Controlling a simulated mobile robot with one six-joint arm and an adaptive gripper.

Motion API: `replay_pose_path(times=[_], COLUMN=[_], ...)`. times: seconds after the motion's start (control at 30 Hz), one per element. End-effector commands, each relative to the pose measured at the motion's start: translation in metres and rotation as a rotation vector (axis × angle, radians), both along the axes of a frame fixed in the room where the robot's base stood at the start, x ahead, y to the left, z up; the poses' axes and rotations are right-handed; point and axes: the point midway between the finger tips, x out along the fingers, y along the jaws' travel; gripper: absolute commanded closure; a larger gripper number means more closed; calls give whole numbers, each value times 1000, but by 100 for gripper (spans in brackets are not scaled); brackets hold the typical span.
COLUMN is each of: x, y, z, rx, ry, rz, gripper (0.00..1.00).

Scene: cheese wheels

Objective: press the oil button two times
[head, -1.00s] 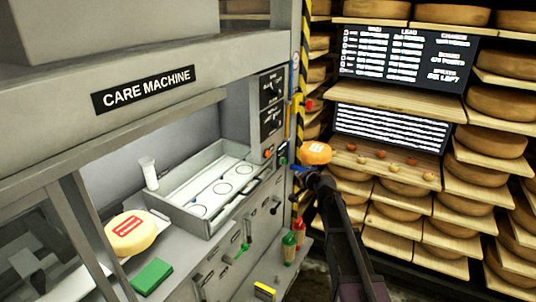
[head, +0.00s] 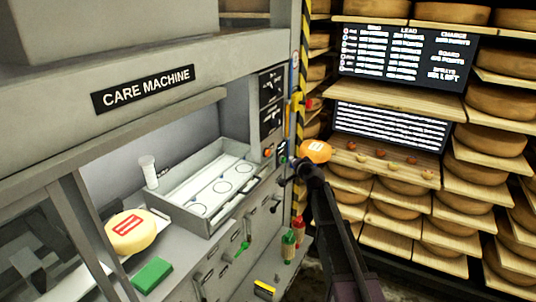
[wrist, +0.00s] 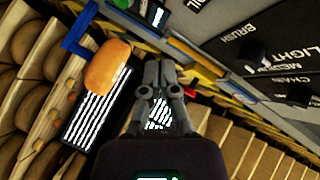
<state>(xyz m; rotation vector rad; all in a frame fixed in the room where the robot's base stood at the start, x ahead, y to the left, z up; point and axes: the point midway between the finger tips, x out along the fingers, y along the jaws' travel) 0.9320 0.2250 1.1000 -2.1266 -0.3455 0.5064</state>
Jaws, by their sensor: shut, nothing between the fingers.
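The care machine (head: 145,88) fills the left of the head view. On its right-hand front post are small controls, including an orange-red button (head: 267,153) and a small lit display (head: 282,148). I cannot read which control is the oil button. My gripper (head: 288,168) is shut and empty, close in front of this post, just below and right of the controls. In the wrist view my gripper (wrist: 160,72) has its fingertips together, pointing at the machine's edge. Whether it touches anything cannot be told.
Knobs (wrist: 255,52) are on the panel at right. Green and red bottles (head: 288,246) stand below. Cheese shelves (head: 490,160) line the right.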

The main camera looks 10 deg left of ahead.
Motion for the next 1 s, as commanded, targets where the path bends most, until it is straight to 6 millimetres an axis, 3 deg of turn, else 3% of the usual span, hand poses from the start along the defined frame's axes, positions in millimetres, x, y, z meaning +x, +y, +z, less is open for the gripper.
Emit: replay_pose_path(times=[0.6, 1.0], x=[21, 27], y=[57, 74], z=[0, 0], rx=[0, 1], ry=[0, 0], rz=[2, 0], gripper=[100, 100])
